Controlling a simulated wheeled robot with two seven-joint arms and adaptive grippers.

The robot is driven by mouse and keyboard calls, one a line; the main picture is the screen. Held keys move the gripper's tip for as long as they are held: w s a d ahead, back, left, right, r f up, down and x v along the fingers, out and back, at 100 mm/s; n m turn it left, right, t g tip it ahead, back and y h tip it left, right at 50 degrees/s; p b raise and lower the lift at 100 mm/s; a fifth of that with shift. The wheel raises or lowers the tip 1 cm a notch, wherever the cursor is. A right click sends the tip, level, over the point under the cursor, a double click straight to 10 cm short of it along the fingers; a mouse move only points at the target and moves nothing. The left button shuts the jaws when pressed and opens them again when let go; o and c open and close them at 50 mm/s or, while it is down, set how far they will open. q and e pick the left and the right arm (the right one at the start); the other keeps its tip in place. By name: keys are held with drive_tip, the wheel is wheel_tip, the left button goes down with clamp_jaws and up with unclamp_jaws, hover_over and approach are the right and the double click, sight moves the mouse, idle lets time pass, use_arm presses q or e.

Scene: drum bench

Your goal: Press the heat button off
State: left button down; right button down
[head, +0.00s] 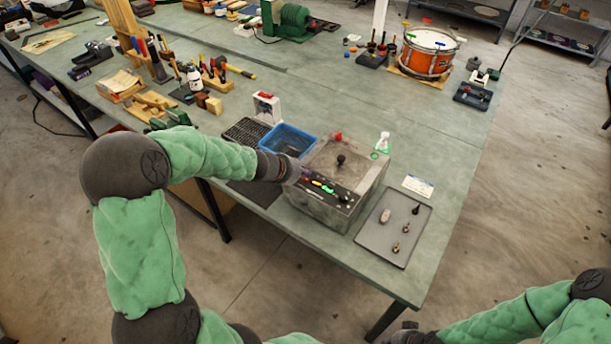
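A grey metal box (365,188) stands on the bench, with a dark knob on its lid. Its sloping black front panel (334,196) carries a row of small coloured buttons, yellow and green (328,189) among them. I cannot tell which one is the heat button or whether it is lit. My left gripper (298,173) is over the left end of this panel, close to the buttons. I cannot tell whether it touches one, and its fingers are too small to read. My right gripper (408,336) is low at the bottom edge, away from the bench and partly cut off.
A blue bin (288,141) stands just behind left of the box. A grey tray (380,236) with several small parts lies to its right. An orange drum (428,56) stands at the back right. Tools and wooden blocks crowd the left. The bench's front right corner is clear.

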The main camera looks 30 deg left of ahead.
sight(304, 180)
use_arm(q)
drive_tip(key=shift+r, duration=0.1)
wheel_tip(304, 180, up, 6)
drive_tip(key=p, duration=0.7)
idle(0.3)
